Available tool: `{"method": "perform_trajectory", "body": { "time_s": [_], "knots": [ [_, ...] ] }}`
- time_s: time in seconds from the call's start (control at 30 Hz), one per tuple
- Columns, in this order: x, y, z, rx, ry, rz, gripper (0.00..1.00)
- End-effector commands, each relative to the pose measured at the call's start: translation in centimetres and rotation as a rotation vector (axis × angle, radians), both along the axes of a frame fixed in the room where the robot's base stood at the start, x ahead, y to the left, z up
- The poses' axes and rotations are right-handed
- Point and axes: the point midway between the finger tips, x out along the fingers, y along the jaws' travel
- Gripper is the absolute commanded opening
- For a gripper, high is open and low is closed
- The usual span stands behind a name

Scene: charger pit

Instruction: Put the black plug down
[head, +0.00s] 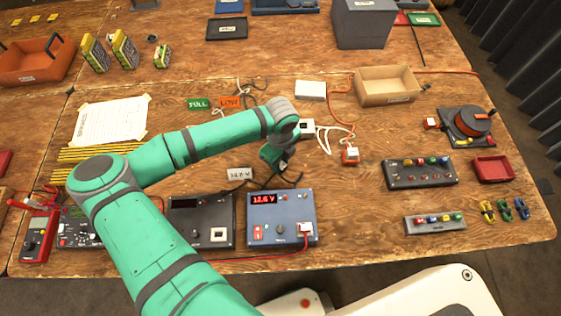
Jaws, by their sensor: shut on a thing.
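My arm reaches in from the bottom left, and my gripper (271,160) points down over the middle of the table, just behind the blue power unit (282,220). It is shut on the black plug, which is mostly hidden beneath the jaws. A black cable (266,183) curls on the wood below and around the gripper. I cannot tell whether the plug touches the table.
A dark charger unit (201,222) stands left of the blue unit. White adapters with leads (351,154) lie right of the gripper. A cardboard tray (387,99) and grey button panel (420,180) stand farther right. Bare wood (345,200) shows right of the blue unit.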

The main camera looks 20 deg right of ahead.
Motion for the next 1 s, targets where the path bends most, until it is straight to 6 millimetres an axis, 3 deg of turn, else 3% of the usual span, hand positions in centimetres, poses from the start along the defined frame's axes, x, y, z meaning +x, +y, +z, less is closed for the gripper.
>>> {"method": "perform_trajectory", "body": {
  "time_s": [0.37,0.4,0.47,0.83,1.0],
  "knots": [
    [0.0,0.0,-0.4,0.0,0.001,0.001,0.01],
    [0.0,0.0,-0.4,0.0,0.001,0.0,0.29],
    [0.0,0.0,-0.4,0.0,0.001,0.0,0.43],
    [0.0,0.0,-0.1,0.0,-0.001,0.0,0.43],
    [0.1,0.0,2.0,-0.001,-0.002,0.0,0.43]
  ]
}}
